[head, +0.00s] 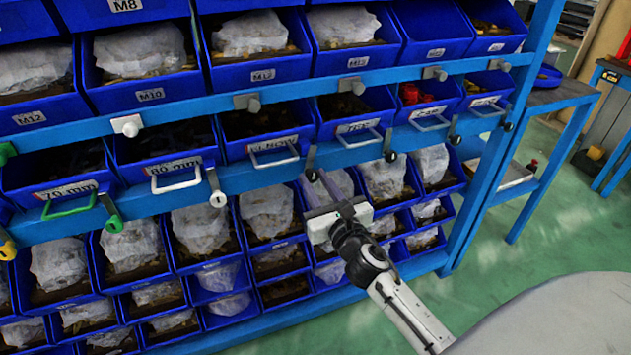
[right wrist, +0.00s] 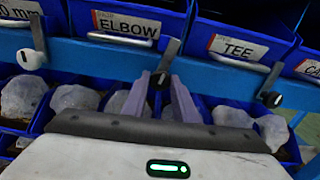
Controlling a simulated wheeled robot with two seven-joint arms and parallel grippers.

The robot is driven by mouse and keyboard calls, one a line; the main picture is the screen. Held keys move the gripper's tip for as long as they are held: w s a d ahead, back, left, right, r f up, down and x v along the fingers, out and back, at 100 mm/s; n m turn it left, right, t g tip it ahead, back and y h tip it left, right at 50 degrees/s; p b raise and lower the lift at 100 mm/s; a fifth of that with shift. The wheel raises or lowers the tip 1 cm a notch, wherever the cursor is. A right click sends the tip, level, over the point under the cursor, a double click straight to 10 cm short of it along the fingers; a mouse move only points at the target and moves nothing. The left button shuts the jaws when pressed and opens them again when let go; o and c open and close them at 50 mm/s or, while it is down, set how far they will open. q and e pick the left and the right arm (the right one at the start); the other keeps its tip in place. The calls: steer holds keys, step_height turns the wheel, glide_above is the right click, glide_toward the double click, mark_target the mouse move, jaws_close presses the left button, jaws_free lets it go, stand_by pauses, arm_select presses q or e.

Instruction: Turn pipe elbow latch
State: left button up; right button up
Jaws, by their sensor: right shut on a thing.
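The elbow latch (head: 310,160) is a short grey metal bar with a dark round knob, on the blue rail at the right of the ELBOW bin (head: 272,143). The bar hangs down, close to upright in the head view; in the right wrist view the elbow latch (right wrist: 168,58) leans, its knob end lower left. My right gripper (head: 318,183) reaches up from below. In the right wrist view my right gripper (right wrist: 160,88) has its two fingers around the knob end and is shut on it. My left gripper is not in view.
The ELBOW bin's handle (head: 275,158) is just left of the latch. The neighbouring TEE latch (head: 390,155) hangs to the right. Bins with wrapped parts (head: 265,210) sit close below the rail, around my gripper. Open green floor (head: 560,225) lies right of the rack.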

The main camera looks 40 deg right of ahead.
steer(key=m, duration=1.1)
steer(key=shift+m+p, duration=0.45)
steer(key=shift+m, duration=1.55)
steer(key=o, duration=1)
steer(key=shift+o, duration=0.2)
steer(key=v, duration=1)
steer(key=shift+s+b, duration=0.2)
steer(key=shift+b, duration=0.2)
